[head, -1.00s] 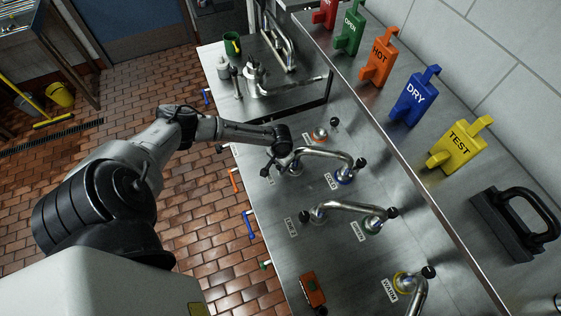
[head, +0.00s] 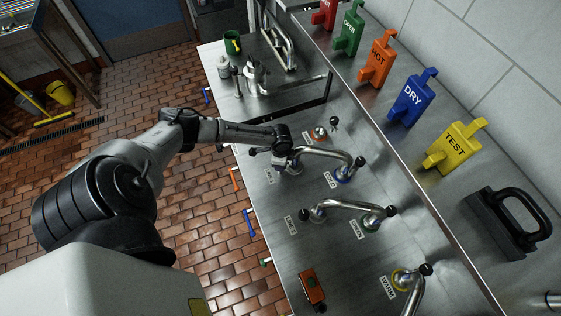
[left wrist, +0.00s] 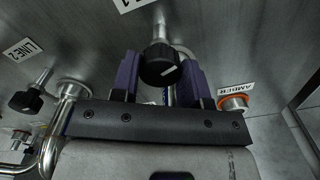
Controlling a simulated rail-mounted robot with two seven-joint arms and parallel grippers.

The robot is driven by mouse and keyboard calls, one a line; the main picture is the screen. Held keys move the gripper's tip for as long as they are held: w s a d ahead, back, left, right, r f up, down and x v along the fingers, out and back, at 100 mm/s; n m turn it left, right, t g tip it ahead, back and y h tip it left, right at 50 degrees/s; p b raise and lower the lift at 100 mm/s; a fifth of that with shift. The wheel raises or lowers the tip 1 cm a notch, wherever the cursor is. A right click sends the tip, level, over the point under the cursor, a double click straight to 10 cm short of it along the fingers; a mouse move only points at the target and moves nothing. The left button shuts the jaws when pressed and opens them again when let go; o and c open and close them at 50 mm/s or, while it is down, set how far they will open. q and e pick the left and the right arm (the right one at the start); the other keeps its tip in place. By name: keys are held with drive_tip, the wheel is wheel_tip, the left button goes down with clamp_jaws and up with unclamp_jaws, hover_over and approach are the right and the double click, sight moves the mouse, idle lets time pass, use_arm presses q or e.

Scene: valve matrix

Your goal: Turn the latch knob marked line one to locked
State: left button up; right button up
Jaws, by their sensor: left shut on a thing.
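My left gripper (head: 285,160) reaches down over the steel counter, at the near end of a curved chrome pipe. In the left wrist view, the purple fingers of the gripper (left wrist: 160,84) stand on either side of a black round knob with a white mark (left wrist: 160,66) and are shut on it. The knob has a metal stem. A white label (head: 269,177) lies beside it on the counter; its lettering is too small to read, and in the left wrist view the label (left wrist: 132,3) is cut off. My right gripper is not in view.
A LINE 2 label (left wrist: 22,49) and another black knob (left wrist: 25,101) are to the left in the wrist view; an AMBER label (left wrist: 235,88) is to the right. Curved pipes (head: 345,206) rise from the counter. A shelf holds coloured tags, including yellow TEST (head: 455,148).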

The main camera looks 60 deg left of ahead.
use_arm(q)
drive_tip(key=m, duration=0.3)
drive_tip(key=shift+m, duration=0.7)
drive_tip(key=o, duration=0.9)
drive_tip(key=shift+r+b, duration=0.5)
drive_tip(key=shift+r, duration=6.45)
